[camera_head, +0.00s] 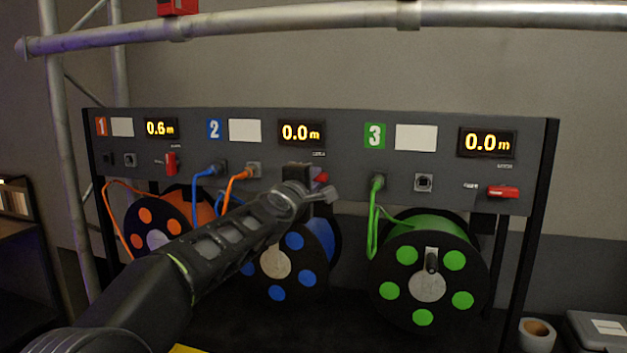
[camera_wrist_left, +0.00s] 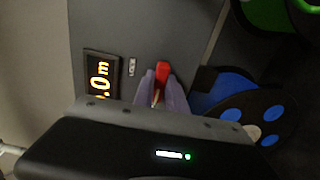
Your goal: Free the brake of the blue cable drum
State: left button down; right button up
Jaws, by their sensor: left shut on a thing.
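The blue cable drum (camera_head: 322,247) hangs under the panel section marked 2, partly hidden behind my left arm. It also shows in the left wrist view (camera_wrist_left: 231,85). Its red brake lever (camera_head: 321,178) sits on the panel below the 0.0 m display (camera_head: 301,132). In the left wrist view the red lever (camera_wrist_left: 162,70) lies between the fingertips of my left gripper (camera_wrist_left: 163,88), which is shut on it. The lever appears to lie sideways along the panel. In the head view my left gripper (camera_head: 305,184) covers part of it. My right gripper is not in view.
The orange drum (camera_head: 190,203) is at left, its red lever (camera_head: 171,163) upright. The green drum (camera_head: 427,265) is at right, its red lever (camera_head: 503,192) sideways. Blue and orange cables (camera_head: 236,178) plug in left of my gripper. A truss tube (camera_head: 300,22) crosses above.

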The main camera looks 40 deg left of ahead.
pick_arm(q)
jog(key=c, duration=1.4)
grip_release()
jog(key=shift+o, duration=0.2)
jog(key=shift+s, duration=0.1)
jog(key=v, duration=0.7)
jog(key=shift+s+d, duration=0.15)
jog(key=shift+s, duration=0.15)
